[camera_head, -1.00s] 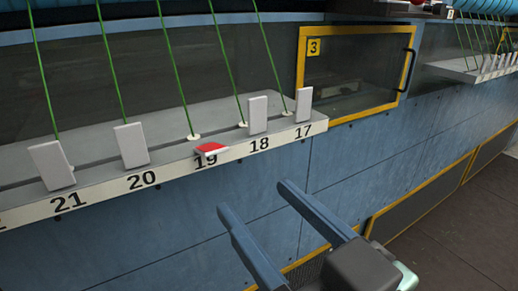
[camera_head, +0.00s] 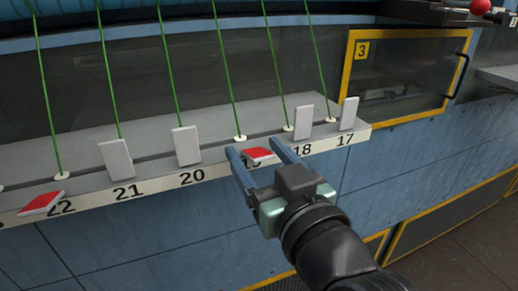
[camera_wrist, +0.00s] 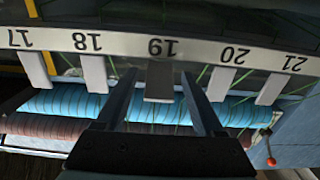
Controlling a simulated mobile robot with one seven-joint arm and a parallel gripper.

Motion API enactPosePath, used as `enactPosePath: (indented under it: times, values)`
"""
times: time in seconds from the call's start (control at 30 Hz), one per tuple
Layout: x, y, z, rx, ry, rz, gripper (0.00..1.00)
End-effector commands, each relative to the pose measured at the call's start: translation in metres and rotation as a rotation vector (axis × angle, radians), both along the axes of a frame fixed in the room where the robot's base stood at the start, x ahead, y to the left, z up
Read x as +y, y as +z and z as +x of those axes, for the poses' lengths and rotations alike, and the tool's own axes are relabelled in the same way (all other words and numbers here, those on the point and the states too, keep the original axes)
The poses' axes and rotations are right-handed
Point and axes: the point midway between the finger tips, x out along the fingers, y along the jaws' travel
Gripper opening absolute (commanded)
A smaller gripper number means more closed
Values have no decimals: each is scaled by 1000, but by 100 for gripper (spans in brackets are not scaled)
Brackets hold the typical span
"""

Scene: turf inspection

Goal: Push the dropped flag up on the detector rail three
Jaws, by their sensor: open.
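A dropped flag (camera_head: 258,154) lies flat with its red face up at number 19 on the rail (camera_head: 80,205). My open gripper (camera_head: 254,146) is at the rail's front edge, with its two fingers either side of that flag in the head view. I cannot tell whether they touch it. In the wrist view, where the numbers are upside down, a darker flag (camera_wrist: 159,82) at 19 shows between my fingers (camera_wrist: 158,88). A second red flag (camera_head: 41,203) lies dropped at 22. Flags 21 (camera_head: 116,159), 20 (camera_head: 186,146), 18 (camera_head: 304,122) and 17 (camera_head: 348,114) stand upright, pale.
Thin green cords (camera_head: 168,65) rise from white discs on the rail behind the flags. A yellow-framed window (camera_head: 400,75) marked 3, with a dark handle, is to the right. Blue wall panels (camera_head: 130,245) fill the space below the rail.

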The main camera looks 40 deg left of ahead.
Motion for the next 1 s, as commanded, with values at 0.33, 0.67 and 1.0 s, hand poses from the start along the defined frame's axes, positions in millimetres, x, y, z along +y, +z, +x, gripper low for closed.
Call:
enactPosePath:
  times: [0.33,0.67,1.0]
  values:
    - [0,0,0,0,0,0,41]
    - [0,0,0,0,0,0,0]
    - [1,7,0,22,1,-56,0]
